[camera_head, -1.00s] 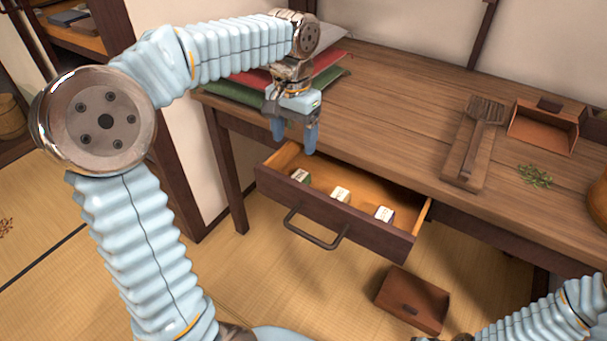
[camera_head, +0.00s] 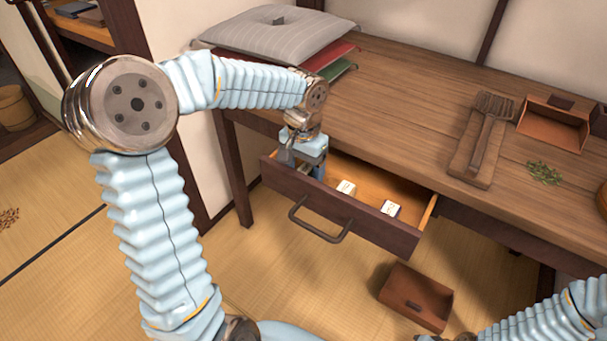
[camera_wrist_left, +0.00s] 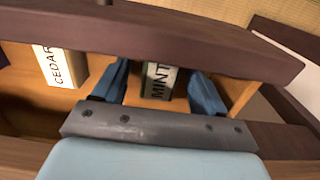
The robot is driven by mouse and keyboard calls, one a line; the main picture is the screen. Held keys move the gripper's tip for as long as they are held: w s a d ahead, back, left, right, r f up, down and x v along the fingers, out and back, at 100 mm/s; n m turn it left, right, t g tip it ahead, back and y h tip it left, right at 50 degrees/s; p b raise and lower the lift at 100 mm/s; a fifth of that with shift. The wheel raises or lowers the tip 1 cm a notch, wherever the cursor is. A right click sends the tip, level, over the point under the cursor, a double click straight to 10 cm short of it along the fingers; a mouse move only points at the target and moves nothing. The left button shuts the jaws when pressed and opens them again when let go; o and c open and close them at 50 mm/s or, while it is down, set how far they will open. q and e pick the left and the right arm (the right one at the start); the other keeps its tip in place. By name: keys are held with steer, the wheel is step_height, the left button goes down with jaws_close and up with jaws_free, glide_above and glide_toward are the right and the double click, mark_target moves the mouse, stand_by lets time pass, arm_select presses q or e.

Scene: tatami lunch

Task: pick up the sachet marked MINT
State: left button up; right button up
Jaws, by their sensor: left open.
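The sachet marked MINT (camera_wrist_left: 158,80) is white-topped with dark green sides and stands in the open drawer (camera_head: 345,222) near its left end. In the left wrist view it lies between the two blue fingers of my left gripper (camera_wrist_left: 157,88), with a gap to the finger on the right; the finger on the left is close to it. My left gripper is open and reaches down into the drawer. In the head view the gripper (camera_head: 303,165) hides the MINT sachet.
The sachet marked CEDAR (camera_wrist_left: 60,67) stands beside it in the drawer; another sachet (camera_head: 390,208) is further right. The drawer's front wall (camera_wrist_left: 200,35) is close to the fingers. A brown box (camera_head: 416,297) lies on the floor.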

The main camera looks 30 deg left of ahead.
arm_select(q)
steer(key=c, duration=1.1)
